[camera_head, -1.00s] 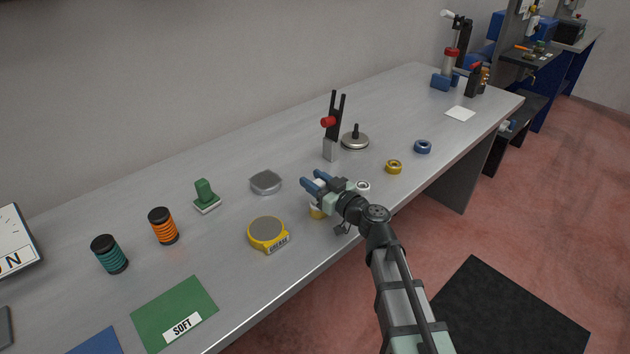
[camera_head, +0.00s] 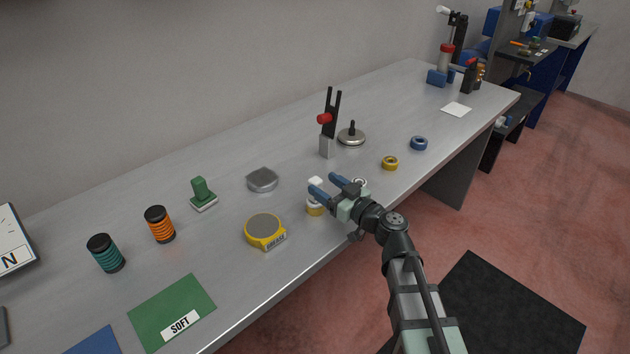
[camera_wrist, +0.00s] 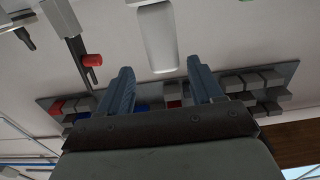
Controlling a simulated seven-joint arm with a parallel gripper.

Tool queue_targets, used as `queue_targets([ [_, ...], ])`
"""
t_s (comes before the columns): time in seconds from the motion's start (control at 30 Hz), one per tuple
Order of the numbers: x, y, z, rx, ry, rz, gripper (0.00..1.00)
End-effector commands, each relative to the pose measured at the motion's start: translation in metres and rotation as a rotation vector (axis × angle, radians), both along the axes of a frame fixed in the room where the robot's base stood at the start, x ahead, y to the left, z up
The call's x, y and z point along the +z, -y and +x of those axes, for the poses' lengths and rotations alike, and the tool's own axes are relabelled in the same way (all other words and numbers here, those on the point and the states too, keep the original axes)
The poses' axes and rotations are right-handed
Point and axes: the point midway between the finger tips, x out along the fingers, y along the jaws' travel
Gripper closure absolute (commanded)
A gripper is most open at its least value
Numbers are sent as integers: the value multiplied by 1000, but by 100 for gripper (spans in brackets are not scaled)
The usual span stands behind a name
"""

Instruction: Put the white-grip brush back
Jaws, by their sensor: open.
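A white grip (camera_head: 316,182) stands up at the tips of my gripper, with a yellow-and-white lower part (camera_head: 315,208) below it near the bench's front edge. They look like one upright brush, but a finger hides the join. My gripper (camera_head: 325,185) is open, its blue fingers pointing left toward the white grip. In the wrist view the white grip (camera_wrist: 157,38) lies ahead, roughly centred between the fingers (camera_wrist: 158,90) and beyond their tips, untouched as far as I can see.
A yellow-rimmed grease tin (camera_head: 264,229) and grey dish (camera_head: 262,179) stand left. A grey stand with a black fork and red knob (camera_head: 326,119) is behind. A green-grip tool (camera_head: 203,194), spools (camera_head: 159,224) and a green SOFT mat (camera_head: 165,304) are farther left.

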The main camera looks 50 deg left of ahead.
Motion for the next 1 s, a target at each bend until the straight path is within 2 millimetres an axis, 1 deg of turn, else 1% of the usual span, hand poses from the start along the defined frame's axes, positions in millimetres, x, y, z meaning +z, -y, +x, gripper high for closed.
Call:
queue_targets([
  [0.03,0,14,-1,-2,0,0,34],
  [0.1,0,28,-2,-2,0,0,34],
  [0.3,0,61,-1,-2,0,0,34],
  [0.4,0,72,0,-1,0,0,34],
  [0.6,0,84,0,0,0,0,34],
  [0.87,-2,86,1,-1,-3,-4,34],
  [0.93,-10,90,4,-4,-15,-22,34],
  [0.97,-17,93,7,-6,-25,-36,34],
  [1.0,-28,98,10,-10,-41,-58,34],
])
